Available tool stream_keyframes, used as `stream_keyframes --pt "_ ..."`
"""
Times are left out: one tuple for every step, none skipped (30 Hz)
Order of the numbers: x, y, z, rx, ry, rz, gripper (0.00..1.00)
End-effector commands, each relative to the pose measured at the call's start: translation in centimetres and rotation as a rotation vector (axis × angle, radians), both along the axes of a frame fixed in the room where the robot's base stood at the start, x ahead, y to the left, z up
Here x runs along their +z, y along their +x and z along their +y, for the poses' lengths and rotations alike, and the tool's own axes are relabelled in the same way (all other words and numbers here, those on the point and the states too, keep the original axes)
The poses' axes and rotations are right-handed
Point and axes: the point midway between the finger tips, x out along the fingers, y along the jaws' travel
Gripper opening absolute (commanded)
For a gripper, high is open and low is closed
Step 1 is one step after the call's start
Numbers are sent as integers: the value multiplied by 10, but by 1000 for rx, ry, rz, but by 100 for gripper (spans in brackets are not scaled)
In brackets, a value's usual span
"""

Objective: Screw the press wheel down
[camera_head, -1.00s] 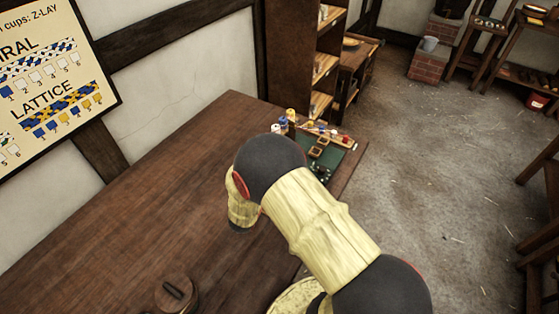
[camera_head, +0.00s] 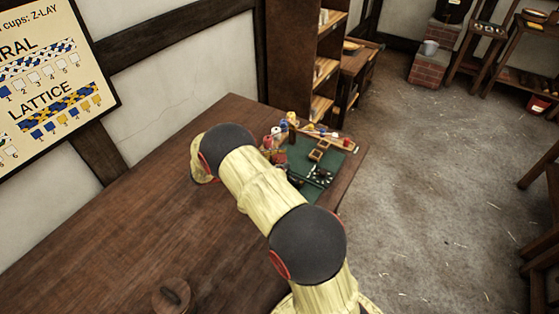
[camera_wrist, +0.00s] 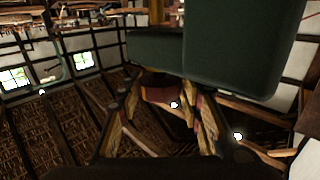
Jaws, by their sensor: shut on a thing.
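In the wrist view my gripper (camera_wrist: 162,115) has its two fingers on either side of a dark reddish-brown rounded piece (camera_wrist: 163,94), which looks like the press wheel, and is shut on it. Large dark green blocks (camera_wrist: 243,50) stand close beyond the fingers at the top and right; I cannot tell for sure what they are part of. In the head view my arm covers the gripper and whatever it holds. The press cannot be made out there, and how far the wheel is turned does not show.
The brown table (camera_head: 120,225) is mostly bare. A round wooden lid-like piece (camera_head: 172,296) lies at its front. A green mat (camera_head: 300,160) with small coloured items lies at the far right end. A shelf (camera_head: 326,70) stands behind it; the floor to the right is open.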

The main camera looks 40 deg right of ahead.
Motion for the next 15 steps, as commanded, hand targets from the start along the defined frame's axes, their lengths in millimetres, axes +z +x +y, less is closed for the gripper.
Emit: stream_keyframes --pt "0 1 -1 -29 0 -2 11" --pt "1 1 -1 -45 -1 -3 11" --pt "0 0 -1 -67 -1 0 11" --pt "1 1 -1 -81 -1 -2 11" --pt "1 1 -1 -95 -1 -2 11" --pt "2 1 -1 -114 -1 0 11" --pt "2 1 -1 -126 -1 -2 11" --pt "2 1 -1 -138 -1 0 11" --pt "2 0 -1 -155 -1 0 11" --pt "3 0 -1 -167 -1 0 11" --pt "3 0 -1 -178 -1 0 11" --pt "3 0 -1 -193 -2 0 11" --pt "3 0 -2 -204 -2 -1 11" --pt "3 0 -1 -215 -2 0 11" --pt "4 0 -1 -228 -2 0 11"
